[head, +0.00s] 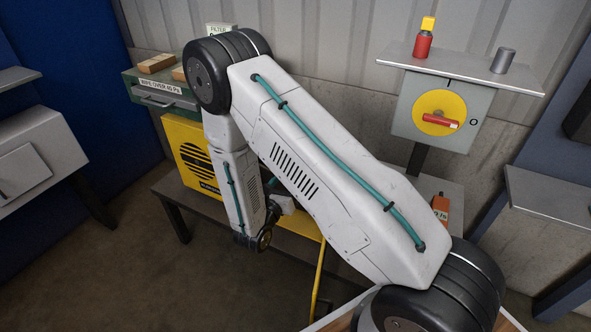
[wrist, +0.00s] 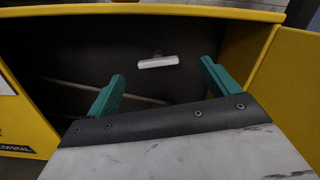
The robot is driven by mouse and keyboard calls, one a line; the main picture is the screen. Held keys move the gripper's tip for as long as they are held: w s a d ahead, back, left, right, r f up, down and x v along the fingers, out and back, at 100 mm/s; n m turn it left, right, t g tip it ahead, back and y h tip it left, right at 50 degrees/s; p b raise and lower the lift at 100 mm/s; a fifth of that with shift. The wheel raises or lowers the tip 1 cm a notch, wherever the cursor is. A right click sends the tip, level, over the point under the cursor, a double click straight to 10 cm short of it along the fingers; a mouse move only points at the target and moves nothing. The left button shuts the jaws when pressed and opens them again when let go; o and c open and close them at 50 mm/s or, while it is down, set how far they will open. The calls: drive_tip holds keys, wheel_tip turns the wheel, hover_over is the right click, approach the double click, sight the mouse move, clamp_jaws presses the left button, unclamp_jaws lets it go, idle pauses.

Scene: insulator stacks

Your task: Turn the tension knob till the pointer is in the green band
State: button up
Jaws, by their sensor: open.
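My gripper (wrist: 160,76) is open in the wrist view. Its two teal fingers are apart with nothing between them, and they point into a dark opening framed in yellow. A small pale bar (wrist: 157,62) on a dark stub shows inside, beyond the fingertips and between them in the picture. I cannot tell whether it is the tension knob. No pointer or green band can be made out in either view. In the head view my arm hides much of the yellow cabinet (head: 184,139), and my fingers cannot be made out there.
A yellow panel (wrist: 285,82) stands at the right of the opening, close to my gripper. A thin pale rod (wrist: 80,88) runs inside. A grey switch box (head: 403,112) with a red handle (head: 436,120) stands at the right. A green drawer unit (head: 150,101) is at the back left.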

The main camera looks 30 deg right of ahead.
drive_tip(key=shift+m, duration=0.5)
drive_tip(key=x, duration=0.3)
drive_tip(key=f+x, duration=0.1)
drive_tip(key=x, duration=0.5)
drive_tip(key=shift+w+f, duration=0.2)
drive_tip(key=shift+a, duration=0.1)
drive_tip(key=c, duration=1)
